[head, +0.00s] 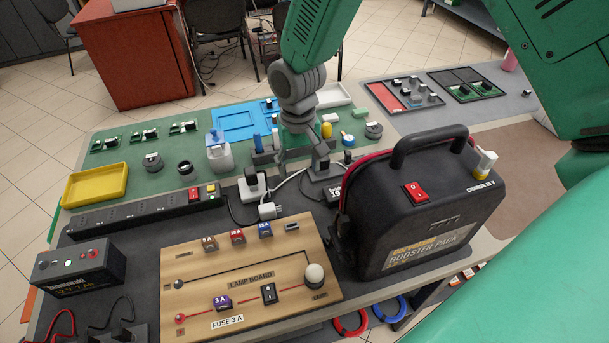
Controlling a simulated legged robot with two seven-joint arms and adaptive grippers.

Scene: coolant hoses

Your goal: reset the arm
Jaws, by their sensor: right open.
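My right gripper (298,158) hangs fingers down from the grey wrist in the upper middle of the head view. Its jaws are apart with nothing seen between them. It is over the rear of the dark mat, behind the lamp board (190,262) and left of the black booster pack (415,215). Whether its fingertips touch anything below cannot be told. My left gripper is not in view.
A power strip (130,213), white plugs (268,210) and cables lie near the gripper. A black battery box (78,268) stands at left. A yellow tray (95,186), a white bottle (219,156) and small parts crowd the green mat behind.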

